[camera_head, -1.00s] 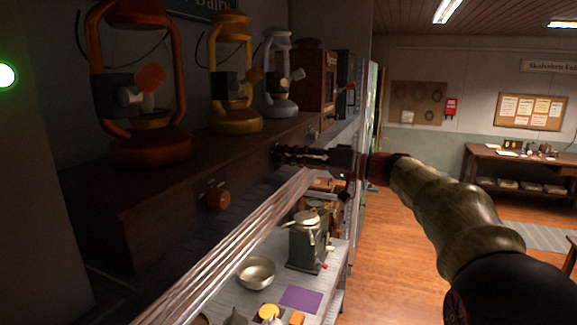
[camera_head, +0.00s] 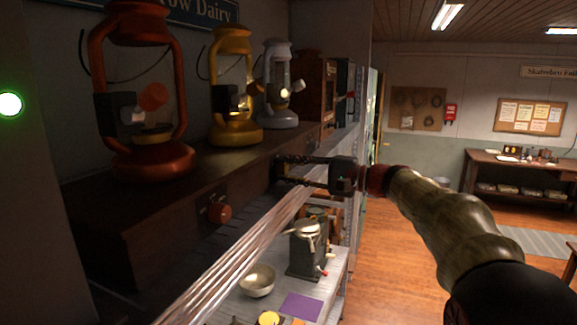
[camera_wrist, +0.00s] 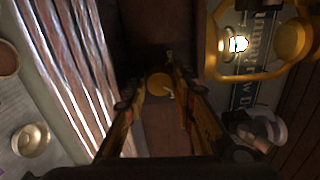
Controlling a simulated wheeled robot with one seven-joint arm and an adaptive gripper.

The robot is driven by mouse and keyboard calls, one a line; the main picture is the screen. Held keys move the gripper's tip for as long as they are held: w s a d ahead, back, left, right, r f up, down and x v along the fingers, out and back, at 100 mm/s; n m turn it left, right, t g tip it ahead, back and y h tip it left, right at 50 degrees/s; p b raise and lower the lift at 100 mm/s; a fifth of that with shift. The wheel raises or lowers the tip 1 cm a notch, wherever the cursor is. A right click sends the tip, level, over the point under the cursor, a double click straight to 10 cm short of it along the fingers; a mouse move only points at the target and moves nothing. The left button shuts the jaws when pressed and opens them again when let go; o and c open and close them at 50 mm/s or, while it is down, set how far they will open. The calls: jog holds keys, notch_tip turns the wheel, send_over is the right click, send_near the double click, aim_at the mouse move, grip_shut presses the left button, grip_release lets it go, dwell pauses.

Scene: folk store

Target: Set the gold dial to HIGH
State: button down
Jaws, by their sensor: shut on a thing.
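The gold dial (camera_wrist: 158,83) is a round knob on the dark wooden ledge front, seen between my fingertips in the wrist view. Small pale marks lie around it, too small to read. My gripper (camera_head: 279,167) reaches in from the right and is shut on the dial, one finger on each side. In the head view the fingers hide the dial. The gold lantern (camera_head: 235,131) stands on the ledge above it and also shows in the wrist view (camera_wrist: 214,62).
A red lantern (camera_head: 152,160) and a silver lantern (camera_head: 277,118) flank the gold one. A red dial (camera_head: 219,213) sits on the ledge (camera_head: 150,225) to the left. Open floor lies right.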

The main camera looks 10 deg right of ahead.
jog(key=m+p, duration=0.2)
jog(key=m, duration=0.1)
jog(key=shift+m, duration=0.4)
jog(key=shift+m+p, duration=0.45)
jog(key=shift+m, duration=0.15)
jog(key=shift+f, duration=0.1)
jog(key=c, duration=1.5)
grip_release()
jog(key=v, duration=0.8)
